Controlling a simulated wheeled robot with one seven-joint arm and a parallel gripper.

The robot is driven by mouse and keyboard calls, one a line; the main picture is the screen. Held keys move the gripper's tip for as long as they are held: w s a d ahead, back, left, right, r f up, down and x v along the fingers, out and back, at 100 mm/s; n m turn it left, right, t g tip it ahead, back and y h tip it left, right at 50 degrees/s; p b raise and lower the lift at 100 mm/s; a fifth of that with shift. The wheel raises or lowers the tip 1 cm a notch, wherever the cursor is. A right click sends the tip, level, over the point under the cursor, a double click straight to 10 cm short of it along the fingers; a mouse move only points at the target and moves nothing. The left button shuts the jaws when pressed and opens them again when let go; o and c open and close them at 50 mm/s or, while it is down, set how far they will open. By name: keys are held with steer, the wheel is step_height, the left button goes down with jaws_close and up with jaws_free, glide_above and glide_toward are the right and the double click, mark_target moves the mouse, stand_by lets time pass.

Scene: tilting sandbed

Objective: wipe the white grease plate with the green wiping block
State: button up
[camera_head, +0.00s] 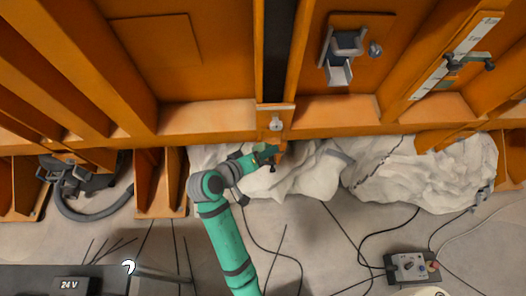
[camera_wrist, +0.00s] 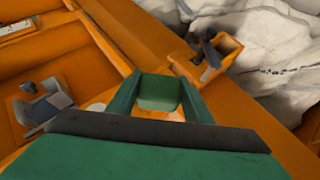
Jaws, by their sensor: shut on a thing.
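My gripper (camera_wrist: 160,78) shows its two green fingers at the middle of the wrist view, shut on the green wiping block (camera_wrist: 159,93) between them. In the head view my gripper (camera_head: 266,153) is at the front of the orange frame, just below a small bracket. The block cannot be told apart from the fingers there. A small whitish patch (camera_wrist: 97,107) lies on orange metal left of the fingers in the wrist view. It may be the white grease plate, but I cannot tell. Contact between the block and any surface is not clear.
An orange bracket with a dark lever (camera_wrist: 208,58) stands up right of the fingers. Crumpled white material (camera_head: 420,175) lies below the frame. A grey fitting (camera_head: 343,52) sits inside an orange bay. A control box with cables (camera_head: 408,266) rests on the floor at lower right.

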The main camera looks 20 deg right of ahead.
steer(key=shift+s+a+f, duration=0.15)
steer(key=shift+s+a, duration=0.05)
steer(key=shift+s, duration=0.5)
steer(key=shift+s+a+f, duration=0.15)
steer(key=shift+s+a, duration=0.05)
steer(key=shift+s, duration=0.5)
